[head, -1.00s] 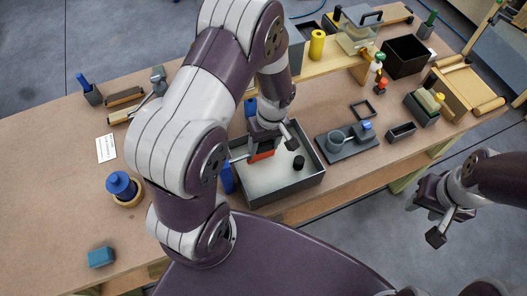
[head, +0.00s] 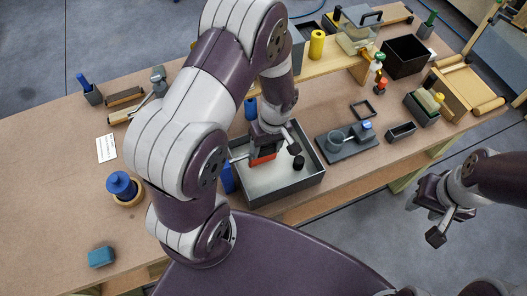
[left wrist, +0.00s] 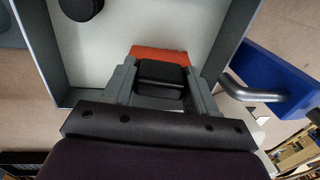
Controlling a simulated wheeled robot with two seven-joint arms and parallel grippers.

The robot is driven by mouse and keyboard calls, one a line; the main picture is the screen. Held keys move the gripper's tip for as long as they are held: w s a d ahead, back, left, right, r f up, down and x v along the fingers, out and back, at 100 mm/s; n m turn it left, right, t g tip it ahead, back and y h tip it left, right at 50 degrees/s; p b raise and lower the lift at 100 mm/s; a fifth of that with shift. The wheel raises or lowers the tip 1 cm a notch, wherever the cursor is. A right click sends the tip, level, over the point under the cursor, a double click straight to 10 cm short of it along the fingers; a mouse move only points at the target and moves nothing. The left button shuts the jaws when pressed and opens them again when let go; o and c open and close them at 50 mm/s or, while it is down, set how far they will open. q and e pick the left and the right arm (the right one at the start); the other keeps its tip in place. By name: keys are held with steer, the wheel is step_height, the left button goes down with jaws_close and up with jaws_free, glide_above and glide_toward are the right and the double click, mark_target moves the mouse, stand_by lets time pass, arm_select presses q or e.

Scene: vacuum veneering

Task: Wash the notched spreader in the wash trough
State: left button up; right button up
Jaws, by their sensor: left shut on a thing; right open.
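The wash trough (head: 310,182) is a grey-walled box with a pale inside, standing near the front edge of the bench. My left gripper (head: 268,148) reaches down into it. It is shut on the notched spreader (head: 262,159), of which an orange-red part shows. In the left wrist view the fingers (left wrist: 162,85) close on a black block, with the orange-red part (left wrist: 158,54) just beyond it over the pale floor. The spreader's lower edge is hidden, so I cannot tell whether it touches the floor. My right gripper (head: 440,222) is open and empty, off the bench at the right.
A round black piece (head: 298,162) lies inside the trough and also shows in the left wrist view (left wrist: 82,8). A blue thing (head: 227,178) is by the trough's left wall. A dark tray (head: 350,150) with a grey cup stands to its right.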

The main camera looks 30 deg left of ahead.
arm_select(q)
steer(key=shift+w+a, duration=0.1)
steer(key=shift+a, duration=0.05)
step_height(320, 180, up, 8)
steer(key=p, duration=0.6)
steer(key=shift+f, duration=0.25)
step_height(320, 180, up, 4)
steer(key=p, duration=0.3)
stand_by(0.4)
stand_by(0.3)
